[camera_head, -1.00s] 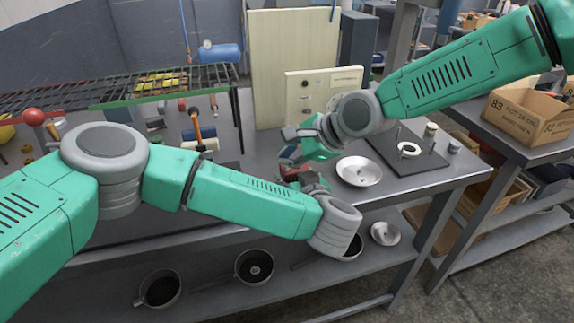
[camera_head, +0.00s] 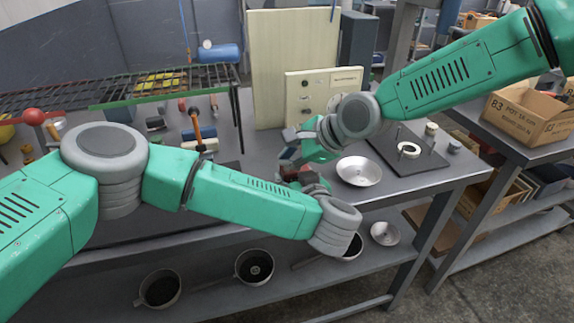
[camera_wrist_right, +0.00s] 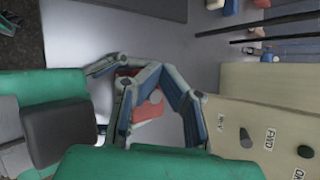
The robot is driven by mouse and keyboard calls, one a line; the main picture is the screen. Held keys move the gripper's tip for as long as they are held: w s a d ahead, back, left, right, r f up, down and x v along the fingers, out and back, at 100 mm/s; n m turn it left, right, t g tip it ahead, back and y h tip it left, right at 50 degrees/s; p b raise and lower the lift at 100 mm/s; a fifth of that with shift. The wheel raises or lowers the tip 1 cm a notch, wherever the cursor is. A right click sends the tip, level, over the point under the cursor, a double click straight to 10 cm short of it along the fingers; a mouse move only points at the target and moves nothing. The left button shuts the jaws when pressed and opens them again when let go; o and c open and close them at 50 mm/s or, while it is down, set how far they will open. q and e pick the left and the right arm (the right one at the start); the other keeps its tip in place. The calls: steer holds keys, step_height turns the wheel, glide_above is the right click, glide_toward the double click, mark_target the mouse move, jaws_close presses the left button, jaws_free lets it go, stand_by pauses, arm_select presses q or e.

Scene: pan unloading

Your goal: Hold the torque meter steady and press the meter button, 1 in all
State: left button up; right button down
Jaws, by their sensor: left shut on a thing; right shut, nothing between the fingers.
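The torque meter is a small red block (camera_wrist_right: 147,111) with a round grey button (camera_wrist_right: 156,97) in the right wrist view. In the head view only a little red of the meter (camera_head: 291,173) shows among the fingers. My left gripper (camera_head: 285,172) is shut on it, above the bench; its fingers are mostly hidden by its own wrist. My right gripper (camera_head: 286,154) is shut and empty, just above and close to the meter. In the right wrist view its fingertips (camera_wrist_right: 157,71) come together over the meter. I cannot tell whether they touch the button.
A cream control panel (camera_head: 318,82) with knobs stands behind the grippers. A metal bowl (camera_head: 359,172) and a dark board with pegs (camera_head: 425,163) lie to the right. A wire rack (camera_head: 150,80) stands at the left. Pans sit on the lower shelf (camera_head: 215,283).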

steer(key=shift+r, duration=0.65)
steer(key=shift+r, duration=0.1)
steer(key=shift+r, duration=2.45)
arm_select(q)
steer(key=o, duration=1.5)
steer(key=shift+c, duration=0.2)
steer(key=shift+s, duration=0.1)
